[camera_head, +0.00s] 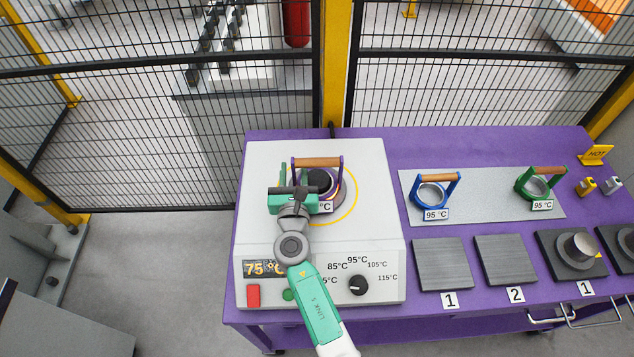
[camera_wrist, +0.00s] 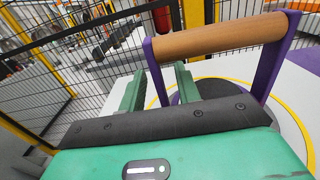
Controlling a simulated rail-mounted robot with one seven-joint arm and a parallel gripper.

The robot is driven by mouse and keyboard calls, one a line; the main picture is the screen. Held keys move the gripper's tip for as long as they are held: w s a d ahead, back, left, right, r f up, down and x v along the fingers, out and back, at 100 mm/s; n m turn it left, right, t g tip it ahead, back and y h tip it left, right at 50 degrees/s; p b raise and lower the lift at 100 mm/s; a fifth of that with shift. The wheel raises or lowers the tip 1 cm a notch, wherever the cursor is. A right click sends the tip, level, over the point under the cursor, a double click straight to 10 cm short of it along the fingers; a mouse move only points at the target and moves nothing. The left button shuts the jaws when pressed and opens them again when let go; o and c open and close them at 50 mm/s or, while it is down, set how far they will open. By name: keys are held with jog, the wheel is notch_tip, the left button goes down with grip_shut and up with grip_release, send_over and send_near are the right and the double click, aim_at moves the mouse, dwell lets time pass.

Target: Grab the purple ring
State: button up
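The purple ring (camera_head: 340,170) has a wooden handle (camera_head: 316,162) on purple posts. It sits on the heater plate, inside the yellow circle, and my arm partly hides it. My gripper (camera_head: 295,178) is at the ring's left side, overlapping it in the head view. One purple post (camera_wrist: 156,72) shows between the fingers, and the wooden handle (camera_wrist: 215,38) crosses above the right finger. I cannot tell whether a finger touches the ring.
The heater (camera_head: 382,235) has a 75°C display (camera_head: 263,268) and a dial (camera_head: 357,285). A blue ring (camera_head: 433,195) and a green ring (camera_head: 538,185) stand on a grey plate to the right. Numbered pads line the purple table's front. A mesh fence (camera_head: 150,130) stands behind.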

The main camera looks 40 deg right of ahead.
jog(key=shift+x, duration=0.85)
grip_shut()
notch_tip(320, 180, up, 10)
jog(key=p, duration=0.6)
jog(key=shift+p, duration=0.4)
